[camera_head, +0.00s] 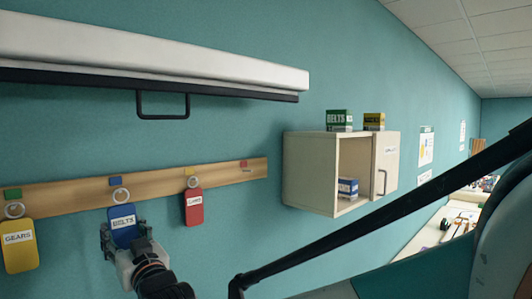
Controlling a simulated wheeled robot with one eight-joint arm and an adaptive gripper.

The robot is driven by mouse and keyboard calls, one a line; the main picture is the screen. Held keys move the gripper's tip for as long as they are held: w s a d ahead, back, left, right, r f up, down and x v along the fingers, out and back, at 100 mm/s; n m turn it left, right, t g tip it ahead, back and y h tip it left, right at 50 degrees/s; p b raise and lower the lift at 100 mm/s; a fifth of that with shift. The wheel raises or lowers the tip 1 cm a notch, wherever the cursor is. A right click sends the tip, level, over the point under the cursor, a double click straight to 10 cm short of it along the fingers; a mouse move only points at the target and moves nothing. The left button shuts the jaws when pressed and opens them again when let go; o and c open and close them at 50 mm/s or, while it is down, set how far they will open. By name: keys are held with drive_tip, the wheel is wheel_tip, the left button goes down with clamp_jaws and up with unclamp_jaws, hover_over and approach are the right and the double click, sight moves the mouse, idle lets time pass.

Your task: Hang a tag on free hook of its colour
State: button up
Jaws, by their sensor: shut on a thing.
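A wooden hook rail (70,194) runs along the teal wall at left, with green (13,193), blue (115,181), yellow (192,171) and red (244,163) marks. A yellow GEARS tag (18,258) hangs below the green mark. A red tag (195,214) hangs below the yellow mark. The hook (246,169) by the red mark bears no tag. My gripper (124,238) is shut on the lower part of a blue BELTS tag (122,214), upright below the blue mark. Its ring is at the hook there; I cannot tell if it is around it.
A long white shelf or case (150,50) with a black handle (163,116) juts out above the rail. A pale cabinet (310,175) at right holds a blue box (347,187), with green (339,120) and yellow (374,121) boxes on top. A cluttered table (435,235) stands far right.

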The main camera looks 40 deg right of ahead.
drive_tip(key=w+d, duration=0.2)
drive_tip(key=w, duration=0.1)
drive_tip(key=shift+f, duration=0.2)
drive_tip(key=shift+w+a+r+b, duration=0.1)
drive_tip(key=shift+w+a+b, duration=0.15)
drive_tip(key=shift+b, duration=0.1)
drive_tip(key=w+f+b, duration=0.1)
drive_tip(key=w+b, duration=0.1)
drive_tip(key=w, duration=0.4)
drive_tip(key=shift+f, duration=0.25)
drive_tip(key=shift+w, duration=0.15)
idle(0.6)
drive_tip(key=o, duration=0.9)
